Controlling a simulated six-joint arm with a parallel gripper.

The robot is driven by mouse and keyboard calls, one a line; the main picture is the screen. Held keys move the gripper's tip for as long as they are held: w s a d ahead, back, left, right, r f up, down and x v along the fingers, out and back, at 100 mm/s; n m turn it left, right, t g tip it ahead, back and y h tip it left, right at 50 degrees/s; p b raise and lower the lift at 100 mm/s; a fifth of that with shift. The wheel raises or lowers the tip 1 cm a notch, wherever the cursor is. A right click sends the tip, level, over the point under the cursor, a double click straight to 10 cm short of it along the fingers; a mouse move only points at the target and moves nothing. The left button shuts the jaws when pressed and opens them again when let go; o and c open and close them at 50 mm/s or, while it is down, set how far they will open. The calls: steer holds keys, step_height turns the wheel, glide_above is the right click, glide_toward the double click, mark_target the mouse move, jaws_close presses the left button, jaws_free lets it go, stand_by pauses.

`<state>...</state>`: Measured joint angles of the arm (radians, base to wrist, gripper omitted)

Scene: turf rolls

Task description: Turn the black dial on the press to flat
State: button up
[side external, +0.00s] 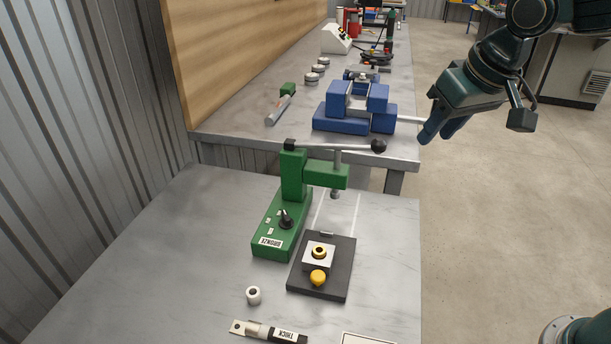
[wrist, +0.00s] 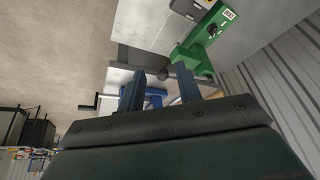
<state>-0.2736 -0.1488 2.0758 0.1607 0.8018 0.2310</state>
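The green press (side external: 292,178) stands on the near marble-topped table, with a label reading BRONZE on its base. The black dial (side external: 286,219) sits on top of that base beside small pale marks too small to read. Its exact pointing direction is unclear. The dial also shows in the wrist view (wrist: 212,30). My gripper (side external: 428,133) hangs in the air right of the press, beyond the table's right edge, well apart from the dial. In the wrist view my gripper's two fingers (wrist: 160,72) are spread with nothing held between them.
The press lever ends in a black ball (side external: 379,146). A dark plate (side external: 326,290) holds a block with a brass ring and yellow knob. A white ring (side external: 253,295) and a tool labelled THICK (side external: 285,336) lie in front. A blue vise (side external: 340,121) stands on the bench behind.

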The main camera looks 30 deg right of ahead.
steer(key=w+a+f, duration=0.4)
steer(key=w+a, duration=0.4)
steer(key=w, duration=0.1)
glide_toward(286, 216)
steer(key=w+v, duration=0.1)
steer(key=v, duration=0.4)
steer(key=shift+s+a+f+m+h, duration=0.1)
steer(key=shift+s+a+m+h, duration=0.05)
steer(key=shift+a+m+h, duration=0.3)
steer(key=shift+f, duration=0.15)
steer(key=x, duration=1.3)
steer(key=shift+f, duration=0.3)
jaws_close()
